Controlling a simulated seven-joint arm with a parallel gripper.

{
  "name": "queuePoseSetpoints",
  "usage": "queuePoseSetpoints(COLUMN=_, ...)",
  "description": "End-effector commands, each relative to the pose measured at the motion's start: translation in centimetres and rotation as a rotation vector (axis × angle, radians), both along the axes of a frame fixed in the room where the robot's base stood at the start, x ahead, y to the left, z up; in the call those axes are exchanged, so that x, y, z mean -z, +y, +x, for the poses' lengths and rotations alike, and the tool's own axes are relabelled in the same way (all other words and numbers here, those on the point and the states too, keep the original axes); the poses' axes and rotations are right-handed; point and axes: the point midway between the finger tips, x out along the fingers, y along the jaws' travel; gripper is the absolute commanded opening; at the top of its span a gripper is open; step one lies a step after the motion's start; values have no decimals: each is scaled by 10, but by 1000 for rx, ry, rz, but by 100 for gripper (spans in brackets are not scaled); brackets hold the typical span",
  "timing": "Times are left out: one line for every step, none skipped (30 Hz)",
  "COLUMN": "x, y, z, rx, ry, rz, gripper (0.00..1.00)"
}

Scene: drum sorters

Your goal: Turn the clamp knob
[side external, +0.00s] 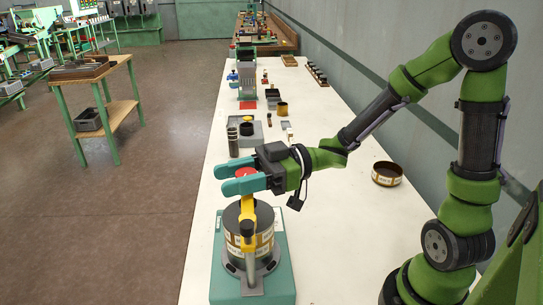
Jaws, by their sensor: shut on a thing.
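My gripper (240,178) is at the top of the clamp, with its two teal fingers shut on the red clamp knob (246,172). Only a little of the knob shows between the fingers; the rest is hidden. Below it, a yellow clamp arm (247,222) stands against a dark drum (232,217) with a cream labelled band. The drum sits upright in a grey holder on a teal base plate (283,270) at the near end of the white table.
A loose brown labelled ring (387,174) lies on the white table (340,230) to the right. Behind my gripper stand a grey block with dark cylinders (247,130) and a grey-green machine (247,75). A wooden side bench (95,75) stands apart at left.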

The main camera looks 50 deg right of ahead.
Motion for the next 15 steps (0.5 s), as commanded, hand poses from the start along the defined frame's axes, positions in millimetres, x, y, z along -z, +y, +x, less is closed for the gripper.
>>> queuePoseSetpoints(x=0, y=0, z=0, rx=24, ry=0, rz=-2, gripper=14)
queuePoseSetpoints(x=0, y=0, z=0, rx=38, ry=0, rz=-1, gripper=14)
queuePoseSetpoints(x=0, y=0, z=0, rx=54, ry=1, rz=-2, gripper=14)
queuePoseSetpoints(x=0, y=0, z=1, rx=66, ry=0, rz=-1, gripper=14)
queuePoseSetpoints(x=0, y=0, z=1, rx=75, ry=0, rz=-1, gripper=14)
queuePoseSetpoints(x=0, y=-1, z=1, rx=87, ry=0, rz=0, gripper=14)
queuePoseSetpoints(x=0, y=-1, z=1, rx=95, ry=1, rz=0, gripper=14)
queuePoseSetpoints(x=0, y=-1, z=1, rx=101, ry=1, rz=0, gripper=14)
queuePoseSetpoints(x=0, y=-1, z=2, rx=109, ry=0, rz=0, gripper=14)
queuePoseSetpoints(x=0, y=-1, z=2, rx=114, ry=0, rz=0, gripper=14)
queuePoseSetpoints(x=0, y=-1, z=2, rx=117, ry=0, rz=0, gripper=14)
queuePoseSetpoints(x=0, y=-1, z=2, rx=121, ry=0, rz=0, gripper=14)
queuePoseSetpoints(x=0, y=-1, z=2, rx=122, ry=0, rz=0, gripper=14)
queuePoseSetpoints(x=0, y=-1, z=2, rx=124, ry=0, rz=0, gripper=14)
queuePoseSetpoints(x=0, y=-1, z=2, rx=125, ry=0, rz=0, gripper=14)
